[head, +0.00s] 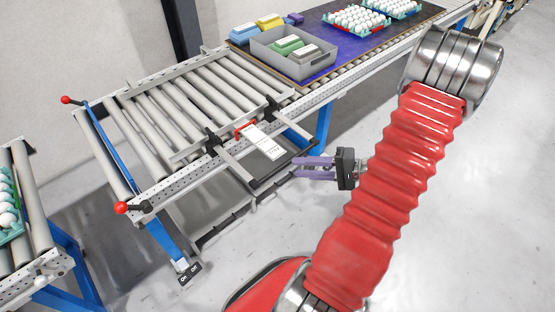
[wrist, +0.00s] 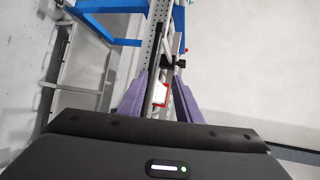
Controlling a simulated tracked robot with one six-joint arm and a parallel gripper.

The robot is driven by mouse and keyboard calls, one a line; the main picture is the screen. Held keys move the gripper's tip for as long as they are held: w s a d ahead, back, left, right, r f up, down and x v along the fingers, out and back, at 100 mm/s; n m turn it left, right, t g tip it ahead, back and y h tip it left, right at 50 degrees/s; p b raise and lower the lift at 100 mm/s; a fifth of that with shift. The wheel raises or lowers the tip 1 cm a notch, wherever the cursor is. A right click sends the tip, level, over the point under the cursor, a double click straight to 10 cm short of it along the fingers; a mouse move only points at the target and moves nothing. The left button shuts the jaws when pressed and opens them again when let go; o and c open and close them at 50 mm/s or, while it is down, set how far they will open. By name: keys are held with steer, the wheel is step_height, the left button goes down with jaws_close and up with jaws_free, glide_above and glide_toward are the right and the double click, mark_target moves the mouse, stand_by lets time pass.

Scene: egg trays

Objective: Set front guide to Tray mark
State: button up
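The front guide (head: 185,155) is a grey rail lying over the near part of the roller conveyor. Black clamps (head: 212,141) hold it, and rods run out from them to a black handle bar (head: 268,181) in front. A white label plate (head: 268,148) with a red mark stands between the rods; its lettering is too small to read. It also shows in the wrist view (wrist: 160,94). My gripper (head: 297,167) is at the right part of the bar, its purple fingers apart. In the wrist view the dark bar (wrist: 155,62) shows between or just beyond the fingertips (wrist: 161,80); contact is unclear.
A perforated side rail (head: 180,190) and blue legs (head: 165,245) border the conveyor. Red-knobbed levers (head: 122,208) stick out at its left end. A grey bin (head: 270,62) with boxes and egg trays (head: 356,20) stand behind. Open floor lies to the right.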

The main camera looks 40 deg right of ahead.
steer(key=d, duration=0.1)
steer(key=s+d+f+m+t+h, duration=0.1)
steer(key=s+d+f+t, duration=0.1)
steer(key=d, duration=0.1)
steer(key=shift+f+m+h, duration=0.1)
steer(key=shift+m+h, duration=0.3)
steer(key=shift+a, duration=0.1)
steer(key=x, duration=1.4)
steer(key=shift+c, duration=0.5)
steer(key=shift+s, duration=0.1)
jaws_close()
steer(key=shift+f, duration=0.1)
